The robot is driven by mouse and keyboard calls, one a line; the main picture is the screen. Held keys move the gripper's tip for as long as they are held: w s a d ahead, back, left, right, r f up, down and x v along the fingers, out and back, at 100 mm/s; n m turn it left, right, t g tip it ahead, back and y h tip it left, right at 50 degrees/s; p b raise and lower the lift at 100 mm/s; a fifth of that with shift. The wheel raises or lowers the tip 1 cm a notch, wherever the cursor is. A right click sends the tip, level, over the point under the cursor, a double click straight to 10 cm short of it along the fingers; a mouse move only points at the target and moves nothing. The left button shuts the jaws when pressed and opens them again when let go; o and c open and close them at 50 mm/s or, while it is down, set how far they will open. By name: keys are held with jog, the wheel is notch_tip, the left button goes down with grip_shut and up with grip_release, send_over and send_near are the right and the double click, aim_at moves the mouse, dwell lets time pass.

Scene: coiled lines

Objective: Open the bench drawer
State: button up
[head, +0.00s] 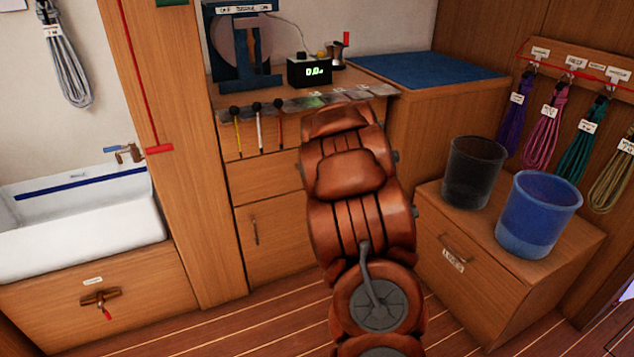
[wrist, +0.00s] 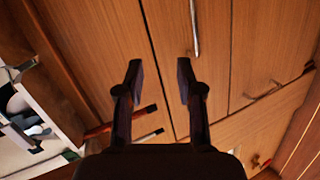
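The bench drawer front (head: 268,186) is a wooden panel below the worktop, and it looks closed and flush. My arm hides its right part in the head view. In the wrist view a pale metal bar handle (wrist: 195,28) sits on a wooden front, ahead of the fingertips and a little to the right; it looks like the drawer's handle. My gripper (wrist: 160,72) is open, with nothing between its two dark fingers. A gap in the picture separates the fingers from the handle; the depth is hard to tell. The head view does not show my gripper, hidden behind my arm.
A cupboard door handle (head: 255,228) is below the drawer. Several thin coloured sticks (head: 258,128) hang at the worktop edge. A black bucket (head: 473,172) and a blue bucket (head: 538,214) stand on a low box at the right. A sink (head: 80,215) is at the left.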

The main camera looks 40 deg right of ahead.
jog(key=d+f+n+t+y+b, duration=0.1)
jog(key=d+f+n+t+b, duration=0.25)
jog(key=f, duration=0.55)
jog(key=shift+g+y, duration=0.25)
jog(key=shift+y, duration=0.15)
jog(key=shift+r+b+x, duration=0.15)
jog(key=shift+b+x, duration=0.3)
jog(key=shift+x, duration=1.7)
jog(key=shift+r+b+x, duration=0.2)
jog(key=shift+b+x, duration=0.2)
jog(key=shift+x, duration=1.7)
jog(key=shift+w+a, duration=0.1)
grip_shut()
